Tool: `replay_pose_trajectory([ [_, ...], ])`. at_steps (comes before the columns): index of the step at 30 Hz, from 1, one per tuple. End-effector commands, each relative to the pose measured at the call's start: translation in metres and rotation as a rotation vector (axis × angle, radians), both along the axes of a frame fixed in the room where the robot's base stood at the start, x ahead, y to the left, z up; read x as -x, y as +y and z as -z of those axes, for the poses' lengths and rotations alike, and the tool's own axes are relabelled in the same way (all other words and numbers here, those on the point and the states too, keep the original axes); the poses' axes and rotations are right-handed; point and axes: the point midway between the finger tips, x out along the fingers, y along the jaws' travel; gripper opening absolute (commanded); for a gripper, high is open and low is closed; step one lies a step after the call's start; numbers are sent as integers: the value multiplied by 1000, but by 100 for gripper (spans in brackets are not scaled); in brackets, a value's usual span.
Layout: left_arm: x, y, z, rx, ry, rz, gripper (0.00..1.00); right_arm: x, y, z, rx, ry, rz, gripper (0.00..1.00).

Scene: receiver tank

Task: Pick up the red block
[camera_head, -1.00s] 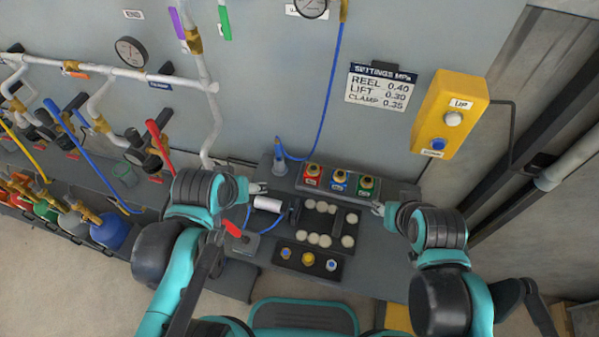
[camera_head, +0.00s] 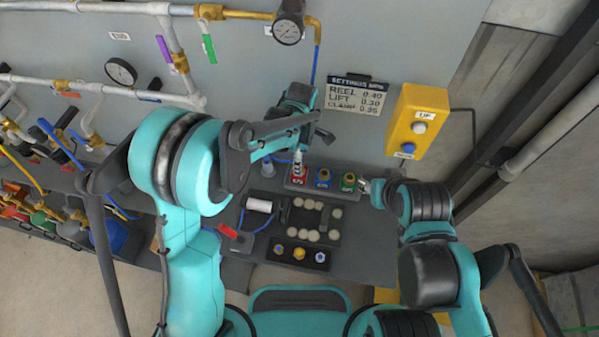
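The red block (camera_head: 299,181) sits at the left end of a row in a grey tray (camera_head: 330,194) on the bench, beside a blue block (camera_head: 323,183) and a green block (camera_head: 347,185). My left gripper (camera_head: 297,165) points down right over the red block and hides its top. Whether its fingers touch the block or are closed on it is too small to tell. My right gripper (camera_head: 364,187) is just right of the green block, apart from the red one; its finger opening is unclear.
A dark tray with pale round discs (camera_head: 310,217) and a strip with three small knobs (camera_head: 298,254) lie in front. A white cylinder (camera_head: 259,205) is at left. A yellow button box (camera_head: 415,122) and a settings sign (camera_head: 355,97) are on the wall behind.

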Motion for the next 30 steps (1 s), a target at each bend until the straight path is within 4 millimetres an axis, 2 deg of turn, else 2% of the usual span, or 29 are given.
replay_pose_trajectory([
  [3,0,0,17,0,0,-1,67,0,0,7,0,0,0,40],
  [8,2,2,31,0,-1,0,67,0,0,13,0,0,0,40],
  [15,5,5,67,0,-1,1,67,0,0,28,0,0,0,40],
  [23,5,5,69,0,-1,1,67,0,0,27,0,0,0,40],
  [30,5,5,69,0,-1,1,4,0,0,27,0,0,0,40],
])
